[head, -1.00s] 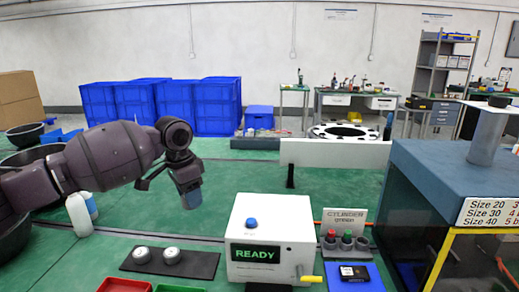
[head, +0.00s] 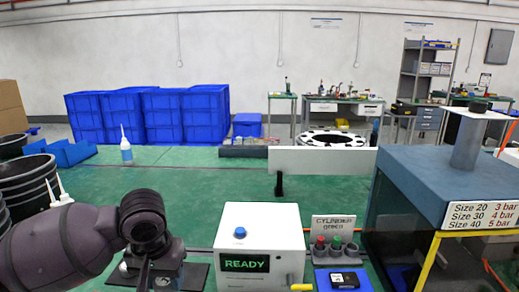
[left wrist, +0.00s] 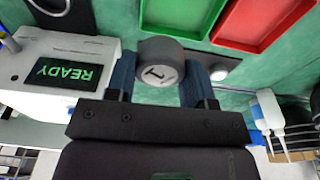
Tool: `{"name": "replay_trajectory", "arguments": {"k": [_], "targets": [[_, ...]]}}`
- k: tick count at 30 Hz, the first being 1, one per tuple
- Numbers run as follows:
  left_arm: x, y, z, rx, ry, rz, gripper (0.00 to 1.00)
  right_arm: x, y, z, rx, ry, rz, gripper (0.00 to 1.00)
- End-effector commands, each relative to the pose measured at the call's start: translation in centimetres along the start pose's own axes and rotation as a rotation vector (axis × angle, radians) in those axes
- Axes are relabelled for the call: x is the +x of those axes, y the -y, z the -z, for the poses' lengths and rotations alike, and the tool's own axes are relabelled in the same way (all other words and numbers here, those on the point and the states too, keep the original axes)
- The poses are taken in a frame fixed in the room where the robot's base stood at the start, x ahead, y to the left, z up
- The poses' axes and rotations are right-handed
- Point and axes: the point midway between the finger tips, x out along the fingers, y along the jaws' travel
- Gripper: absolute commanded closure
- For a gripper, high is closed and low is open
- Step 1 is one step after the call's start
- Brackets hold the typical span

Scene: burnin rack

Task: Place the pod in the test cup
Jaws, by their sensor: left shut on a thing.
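My left gripper (head: 158,272) is low over the black mat (head: 198,275) left of the READY box. In the left wrist view its two blue-grey fingers (left wrist: 160,88) are shut on a pod (left wrist: 160,68), a short grey cylinder with a pale, marked face. A second pod (left wrist: 218,70) sits beside it on the mat and partly shows at the gripper's left in the head view (head: 125,269). Whether the held pod is clear of the mat cannot be told. I cannot make out a test cup for sure. My right gripper is not in view.
Red (left wrist: 262,22) and green (left wrist: 180,18) trays lie near the mat. White bottles (left wrist: 270,115) stand nearby. Green table behind is mostly clear.

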Motion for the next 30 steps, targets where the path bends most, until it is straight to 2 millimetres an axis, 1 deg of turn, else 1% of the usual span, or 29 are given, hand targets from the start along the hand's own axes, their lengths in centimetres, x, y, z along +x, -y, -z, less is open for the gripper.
{"name": "replay_trajectory", "arguments": {"k": [1,3,6,11,17,20,23,26,30], "targets": [[0.8,0.3,-1.3,0.003,0.004,-0.001,0.74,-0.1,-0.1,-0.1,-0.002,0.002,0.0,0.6],[1.7,0.7,-2.5,0.001,0.004,0.0,0.74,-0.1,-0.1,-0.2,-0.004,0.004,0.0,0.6],[2.9,1.4,-3.6,-0.011,0.002,0.002,0.74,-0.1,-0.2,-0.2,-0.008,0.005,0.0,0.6],[4.1,1.9,-4.6,-0.022,0.001,0.003,0.74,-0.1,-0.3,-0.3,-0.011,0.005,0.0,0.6],[4.2,1.9,-4.7,-0.024,-0.002,0.003,0.74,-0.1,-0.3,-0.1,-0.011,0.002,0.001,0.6],[3.6,1.7,-4.1,-0.019,-0.004,0.002,0.74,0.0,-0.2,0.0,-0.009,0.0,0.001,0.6],[2.2,1.0,-2.9,-0.005,-0.007,0.0,0.74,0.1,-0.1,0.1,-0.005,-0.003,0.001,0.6],[0.5,0.2,-1.0,0.006,-0.008,-0.001,0.74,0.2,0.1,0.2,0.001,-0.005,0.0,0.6],[-1.5,-0.5,2.7,-0.008,-0.006,0.002,0.74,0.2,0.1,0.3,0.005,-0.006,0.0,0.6]]}}
